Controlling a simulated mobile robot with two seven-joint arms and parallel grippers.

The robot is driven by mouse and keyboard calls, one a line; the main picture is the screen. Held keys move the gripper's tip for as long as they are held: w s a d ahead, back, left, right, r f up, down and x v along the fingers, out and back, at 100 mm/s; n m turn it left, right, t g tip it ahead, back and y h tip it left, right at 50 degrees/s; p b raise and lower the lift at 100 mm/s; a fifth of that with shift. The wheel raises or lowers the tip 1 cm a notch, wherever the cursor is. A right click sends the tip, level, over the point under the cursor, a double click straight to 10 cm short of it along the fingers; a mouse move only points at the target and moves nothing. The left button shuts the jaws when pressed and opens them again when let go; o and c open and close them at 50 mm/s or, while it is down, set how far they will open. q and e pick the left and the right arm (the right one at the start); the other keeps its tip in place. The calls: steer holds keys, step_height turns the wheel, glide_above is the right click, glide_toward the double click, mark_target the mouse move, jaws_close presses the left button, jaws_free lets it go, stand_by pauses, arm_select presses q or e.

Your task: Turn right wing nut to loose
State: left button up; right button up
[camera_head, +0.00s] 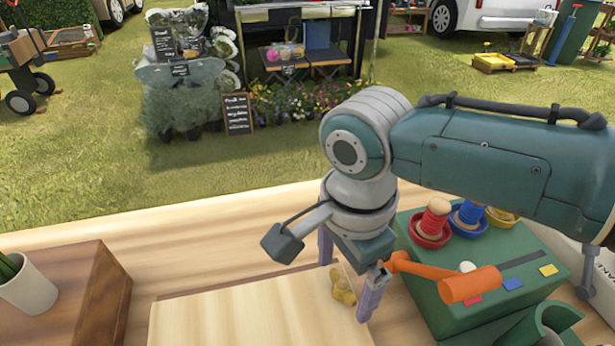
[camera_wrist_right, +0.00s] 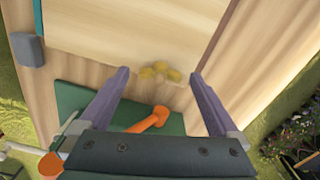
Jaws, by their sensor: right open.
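A brass-yellow wing nut (camera_head: 342,284) sits at the right part of a pale wooden board (camera_head: 240,318) on the table. It also shows, slightly blurred, in the wrist view (camera_wrist_right: 160,72). My right gripper (camera_head: 345,290) is open above the board, with its two purple fingers on either side of the wing nut. In the wrist view the nut appears between the fingertips, with a gap on both sides, so it is not gripped. I cannot tell the exact height of the fingertips over the board. My left gripper is not in view.
A brown wooden block (camera_head: 65,295) and white pot (camera_head: 26,288) are at the left. The tabletop (camera_head: 200,240) behind the board is clear.

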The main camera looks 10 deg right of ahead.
steer(key=shift+f, duration=0.35)
steer(key=c, duration=1.4)
steer(key=shift+o, duration=0.2)
steer(key=shift+r, duration=0.1)
